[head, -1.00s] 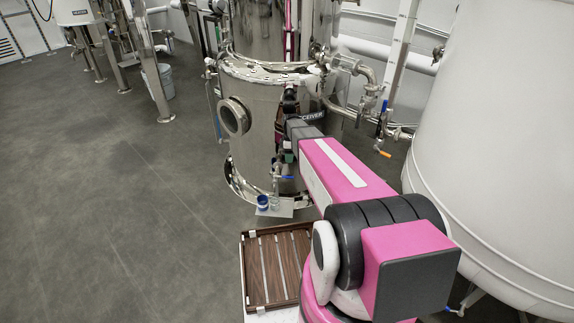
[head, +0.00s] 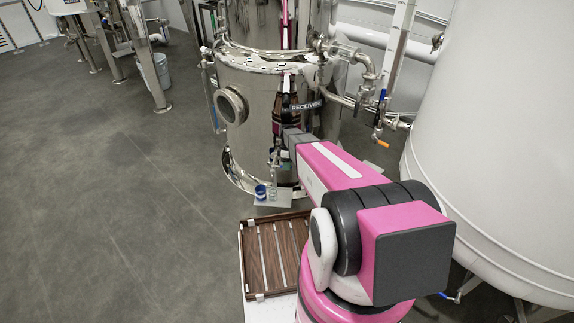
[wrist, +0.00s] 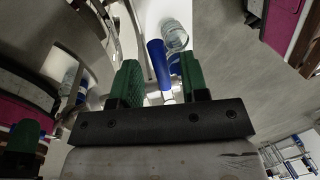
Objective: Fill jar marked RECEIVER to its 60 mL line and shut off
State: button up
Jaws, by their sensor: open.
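The clear glass jar (head: 273,192) stands on a small plate (head: 283,201) at the foot of the steel tank (head: 262,90). The jar also shows in the wrist view (wrist: 175,34), beyond my fingers; its marking and liquid level are too small to read. A valve's blue lever (wrist: 157,62) shows between my two green-padded fingers, with a gap on either side. My gripper (wrist: 160,76) is open around the lever. In the head view my arm partly hides the gripper and valve. A RECEIVER sign (head: 306,106) is on the tank.
A blue cup (head: 260,191) stands left of the jar on the plate. A slatted wooden tray (head: 272,255) lies in front. A large white tank (head: 500,150) closes off the right side. The floor (head: 110,210) to the left is clear.

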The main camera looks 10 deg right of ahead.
grip_shut()
jog(key=shift+s, duration=0.1)
jog(key=shift+s+a+m+t+y, duration=0.15)
jog(key=shift+s+a+m, duration=0.15)
jog(key=shift+s+m, duration=0.5)
jog(key=shift+s+a+m+t+y, duration=0.1)
jog(key=shift+s+a+m+y, duration=0.15)
jog(key=shift+m, duration=0.95)
jog(key=shift+s+a+m+t+y, duration=0.1)
jog(key=shift+s+a+m, duration=0.35)
jog(key=shift+m, duration=0.55)
jog(key=shift+s+d, duration=0.1)
